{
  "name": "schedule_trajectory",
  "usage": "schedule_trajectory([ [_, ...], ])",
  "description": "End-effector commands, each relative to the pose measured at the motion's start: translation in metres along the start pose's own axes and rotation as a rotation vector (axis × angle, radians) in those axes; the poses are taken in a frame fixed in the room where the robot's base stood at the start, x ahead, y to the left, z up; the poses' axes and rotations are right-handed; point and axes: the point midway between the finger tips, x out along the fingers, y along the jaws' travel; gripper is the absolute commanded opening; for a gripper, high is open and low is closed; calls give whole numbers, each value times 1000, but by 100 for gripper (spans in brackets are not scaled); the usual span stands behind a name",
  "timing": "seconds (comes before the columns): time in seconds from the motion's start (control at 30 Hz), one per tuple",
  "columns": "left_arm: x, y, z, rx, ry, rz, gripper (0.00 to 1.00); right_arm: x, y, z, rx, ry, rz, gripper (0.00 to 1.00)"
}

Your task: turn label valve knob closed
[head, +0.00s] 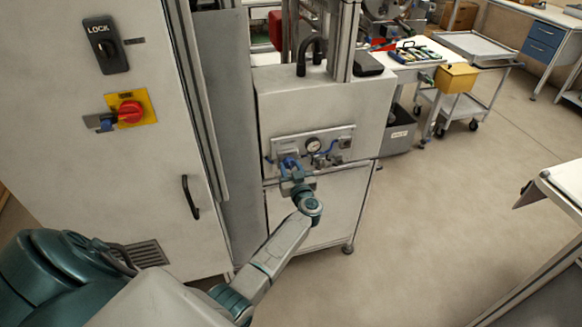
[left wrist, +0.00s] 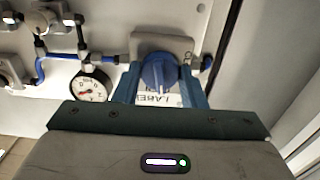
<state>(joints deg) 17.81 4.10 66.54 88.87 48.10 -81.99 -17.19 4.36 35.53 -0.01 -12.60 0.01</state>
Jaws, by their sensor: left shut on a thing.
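The blue label valve knob (left wrist: 159,72) shows in the left wrist view, mounted on a grey block above a tag reading "LABEL". Its pale pointer line runs roughly up and down in that view. My left gripper (left wrist: 160,84) is shut on the knob, with one blue finger on each side of it. In the head view my left gripper (head: 291,168) reaches the valve panel (head: 338,133) on the grey cabinet and hides most of the knob. My right gripper does not show in either view.
A pressure gauge (head: 313,145) with blue tubing sits beside the knob. A tall cabinet with a red switch (head: 131,111) and a black handle (head: 190,197) stands left. A cart with a yellow box (head: 456,78) stands back right. The floor (head: 440,220) at right is clear.

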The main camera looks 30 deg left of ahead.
Motion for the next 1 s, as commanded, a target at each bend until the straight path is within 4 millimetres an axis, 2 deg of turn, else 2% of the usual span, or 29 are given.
schedule_trajectory([
  [0.4, 0, 0, 0, -388, -1, 0, 15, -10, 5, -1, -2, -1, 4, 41],
  [1.0, 0, 0, 2, -956, 0, 0, 15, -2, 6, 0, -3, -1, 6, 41],
])
